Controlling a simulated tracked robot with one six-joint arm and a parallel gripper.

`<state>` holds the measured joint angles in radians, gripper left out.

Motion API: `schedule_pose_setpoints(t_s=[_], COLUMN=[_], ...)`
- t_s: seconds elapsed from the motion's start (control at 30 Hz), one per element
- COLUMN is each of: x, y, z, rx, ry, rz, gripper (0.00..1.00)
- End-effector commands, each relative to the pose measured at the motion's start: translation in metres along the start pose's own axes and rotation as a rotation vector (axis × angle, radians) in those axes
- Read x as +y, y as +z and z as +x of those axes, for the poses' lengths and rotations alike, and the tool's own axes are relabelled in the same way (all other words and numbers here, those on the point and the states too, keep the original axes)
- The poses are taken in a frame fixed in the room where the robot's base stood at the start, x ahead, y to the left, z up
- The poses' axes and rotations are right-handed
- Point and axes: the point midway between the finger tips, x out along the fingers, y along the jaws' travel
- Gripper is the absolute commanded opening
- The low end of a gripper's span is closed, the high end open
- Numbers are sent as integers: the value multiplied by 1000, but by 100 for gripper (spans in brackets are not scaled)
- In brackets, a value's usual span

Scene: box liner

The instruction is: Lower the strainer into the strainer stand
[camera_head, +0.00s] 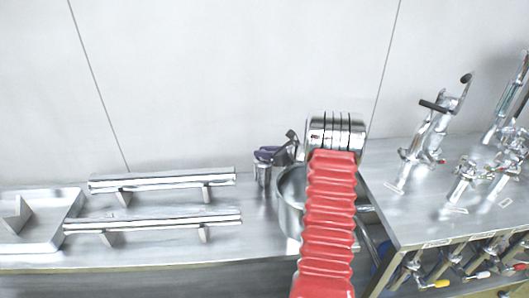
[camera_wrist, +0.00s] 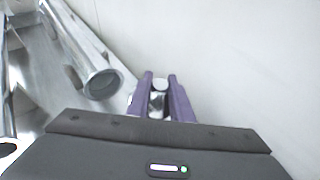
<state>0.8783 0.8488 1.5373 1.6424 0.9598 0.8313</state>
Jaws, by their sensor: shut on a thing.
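My gripper (camera_head: 267,154) has purple fingers and is beyond my red arm, above the back of the steel counter. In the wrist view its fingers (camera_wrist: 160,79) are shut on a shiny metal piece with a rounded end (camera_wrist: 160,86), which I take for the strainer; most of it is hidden. A small metal cylinder (camera_head: 262,174) shows just below the fingers in the head view. I cannot tell whether it is part of the held piece or stands apart. A round steel vessel (camera_head: 289,200), partly hidden by my arm, is just right of it. I cannot tell which thing is the strainer stand.
Two long steel tubes (camera_head: 165,181) lie on supports to the left, and one open tube end (camera_wrist: 104,83) is near my fingers in the wrist view. A shallow tray (camera_head: 40,235) is at far left. Taps (camera_head: 465,180) stand on the right counter. A wall rises behind.

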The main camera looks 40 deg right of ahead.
Motion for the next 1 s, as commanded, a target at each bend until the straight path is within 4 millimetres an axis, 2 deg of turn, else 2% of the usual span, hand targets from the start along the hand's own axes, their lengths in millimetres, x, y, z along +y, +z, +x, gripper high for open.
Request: schedule_pose_setpoints(t_s=[0.33, 0.37, 0.63, 1.0], x=[-1, -1, 0, 0], y=[-1, -1, -2, -1], z=[1, 1, 1, 0], rx=[-3, -3, -1, 1], ry=[-1, -1, 0, 0], rz=[-1, -1, -1, 0], gripper=[0, 21, 40, 41])
